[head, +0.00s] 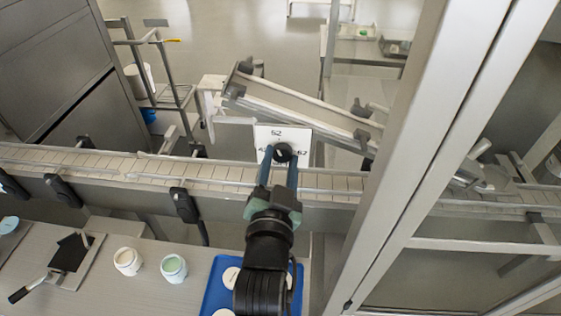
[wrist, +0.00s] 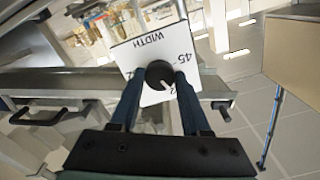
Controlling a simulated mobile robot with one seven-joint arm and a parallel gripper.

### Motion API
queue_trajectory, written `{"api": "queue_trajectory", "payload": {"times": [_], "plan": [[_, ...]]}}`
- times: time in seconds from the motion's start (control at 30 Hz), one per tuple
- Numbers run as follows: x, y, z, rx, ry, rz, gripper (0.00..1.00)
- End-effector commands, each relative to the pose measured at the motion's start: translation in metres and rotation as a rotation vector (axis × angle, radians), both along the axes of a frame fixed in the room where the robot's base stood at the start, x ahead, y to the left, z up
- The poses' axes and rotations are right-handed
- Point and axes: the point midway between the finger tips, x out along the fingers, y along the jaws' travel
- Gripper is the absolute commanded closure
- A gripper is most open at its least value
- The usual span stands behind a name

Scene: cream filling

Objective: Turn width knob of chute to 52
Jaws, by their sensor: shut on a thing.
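The black width knob (head: 283,151) sits on a white dial plate (head: 262,132) beside the chute (head: 300,108). My gripper (head: 280,157) is shut on the knob, one blue finger on each side. In the wrist view the knob (wrist: 158,82) lies between the fingers (wrist: 159,80). The plate there shows WIDTH and 45, with other numbers partly hidden. A pale pointer mark on the knob points to the lower right; its exact reading is unclear.
A conveyor (head: 120,165) with rails runs across in front of the chute. A metal frame post (head: 430,140) stands at the right. Open jars (head: 174,268), a blue tray (head: 215,290) and a dark-bladed tool (head: 70,252) are on the near table.

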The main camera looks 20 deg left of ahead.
Motion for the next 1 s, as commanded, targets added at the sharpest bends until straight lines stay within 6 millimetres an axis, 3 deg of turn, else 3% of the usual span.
{"api": "queue_trajectory", "payload": {"times": [0.67, 0.7, 0.83, 1.0], "plan": [[0.0000, -0.0001, 0.0000, 0.055, 0.016, 0.000, 1.00], [0.0000, -0.0001, 0.0000, 0.055, 0.016, 0.000, 0.46], [0.0000, -0.0001, 0.0000, 0.054, 0.015, 0.000, 0.23], [0.0000, 0.0000, 0.0000, 0.054, 0.015, 0.000, 0.23]]}}
